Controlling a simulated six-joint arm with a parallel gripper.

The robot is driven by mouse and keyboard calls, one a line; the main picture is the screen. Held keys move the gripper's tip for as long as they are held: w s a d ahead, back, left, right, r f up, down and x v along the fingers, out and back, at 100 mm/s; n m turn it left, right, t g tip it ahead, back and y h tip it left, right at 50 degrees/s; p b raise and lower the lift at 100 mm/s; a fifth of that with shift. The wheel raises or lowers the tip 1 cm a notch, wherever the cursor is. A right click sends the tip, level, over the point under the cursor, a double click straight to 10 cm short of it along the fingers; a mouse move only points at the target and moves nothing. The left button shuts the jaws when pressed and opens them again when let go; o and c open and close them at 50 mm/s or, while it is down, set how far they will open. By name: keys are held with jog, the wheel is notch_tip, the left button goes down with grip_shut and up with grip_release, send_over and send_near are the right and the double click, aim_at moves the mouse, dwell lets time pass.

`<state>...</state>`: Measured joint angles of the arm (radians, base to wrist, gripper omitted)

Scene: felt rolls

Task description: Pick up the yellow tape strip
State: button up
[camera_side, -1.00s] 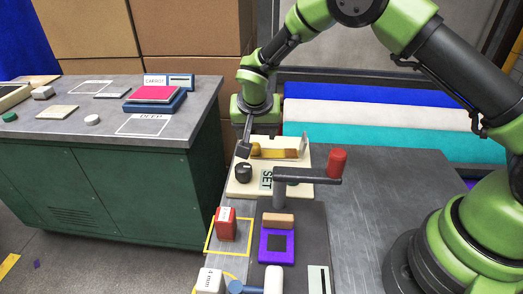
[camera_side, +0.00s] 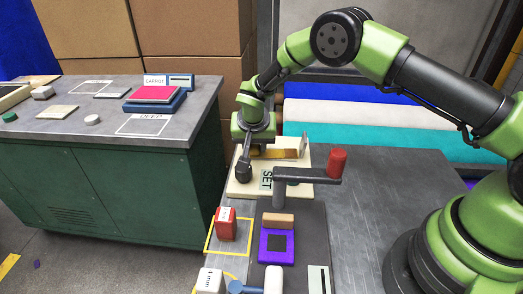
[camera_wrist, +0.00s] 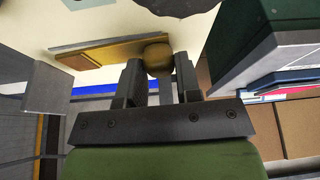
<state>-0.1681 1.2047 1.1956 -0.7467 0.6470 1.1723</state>
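A yellow-brown strip (camera_side: 288,153), which seems to be the tape strip, lies across the beige SET board (camera_side: 240,189), with an upright pale plate at its right end. In the wrist view the strip (camera_wrist: 110,52) runs to a rounded yellow-brown end (camera_wrist: 158,58) that shows between my fingertips. My gripper (camera_side: 246,166) points down at the strip's left end. In the wrist view its fingers (camera_wrist: 159,76) are apart, either side of the round end; I cannot tell if they touch it. In the side view my gripper hides that end.
A red block (camera_side: 226,226), a purple frame (camera_side: 277,257) and white pieces lie nearer the camera. A green cabinet (camera_side: 110,195) stands left. The tabletop (camera_side: 370,190) to the right is clear.

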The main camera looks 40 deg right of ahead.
grip_shut()
notch_tip(320, 180, up, 10)
jog(key=shift+r, duration=0.15)
dwell(0.8)
notch_tip(320, 180, up, 5)
jog(key=s+d+m+g, duration=0.6)
jog(key=s+d+m, duration=1.25)
jog(key=d, duration=0.35)
notch_tip(320, 180, down, 10)
jog(key=shift+d+g, duration=0.2)
jog(key=shift+g, duration=0.1)
